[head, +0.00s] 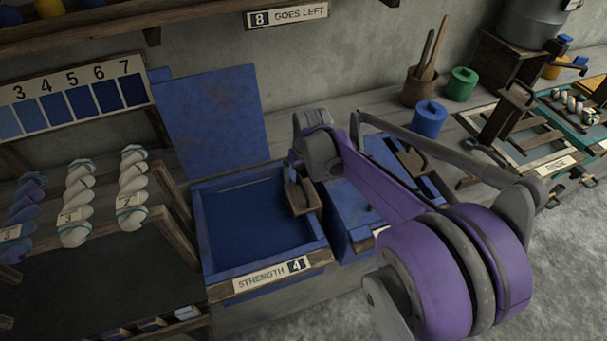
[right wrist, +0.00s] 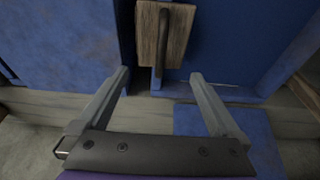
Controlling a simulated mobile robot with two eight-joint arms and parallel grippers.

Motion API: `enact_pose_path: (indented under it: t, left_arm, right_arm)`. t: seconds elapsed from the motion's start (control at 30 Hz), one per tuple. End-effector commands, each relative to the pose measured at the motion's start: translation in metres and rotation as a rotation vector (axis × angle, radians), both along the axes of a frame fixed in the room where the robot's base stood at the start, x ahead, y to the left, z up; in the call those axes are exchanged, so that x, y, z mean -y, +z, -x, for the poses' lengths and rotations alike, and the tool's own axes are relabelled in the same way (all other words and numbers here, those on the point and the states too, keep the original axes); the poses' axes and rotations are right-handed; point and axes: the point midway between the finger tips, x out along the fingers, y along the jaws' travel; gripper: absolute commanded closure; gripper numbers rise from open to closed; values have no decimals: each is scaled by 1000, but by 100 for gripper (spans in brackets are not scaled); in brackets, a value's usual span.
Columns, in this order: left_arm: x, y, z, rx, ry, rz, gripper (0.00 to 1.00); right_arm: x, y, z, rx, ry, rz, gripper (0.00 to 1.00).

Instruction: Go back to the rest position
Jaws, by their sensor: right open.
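My right gripper (head: 300,150) is above the blue dye vats in the head view, its arm reaching in from the lower right. In the right wrist view its two grey fingers (right wrist: 160,74) are apart with nothing between them. Past the fingertips is a wooden handle block (right wrist: 153,40) with a dark metal bar, apart from the fingers. It lies between blue surfaces. My left gripper does not show in either view.
An open blue vat (head: 222,263) labelled strength 4 stands below the arm, with a raised blue lid (head: 212,120) behind. A second blue vat (head: 350,225) is partly hidden. Twisted skeins (head: 132,185) hang at left. Colored pots (head: 429,119) and wooden frames stand at right.

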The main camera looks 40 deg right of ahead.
Motion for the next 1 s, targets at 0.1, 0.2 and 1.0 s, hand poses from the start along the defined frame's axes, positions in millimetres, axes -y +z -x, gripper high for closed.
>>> enact_pose_path:
  t: [0.1,0.2,1.0]
  left_arm:
    - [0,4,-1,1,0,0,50]
    - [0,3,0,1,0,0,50]
    - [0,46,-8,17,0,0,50]
  right_arm:
    - [0,6,0,0,0,0,0]
    - [0,4,0,0,0,0,0]
    - [-114,64,91,110,170,25,0]
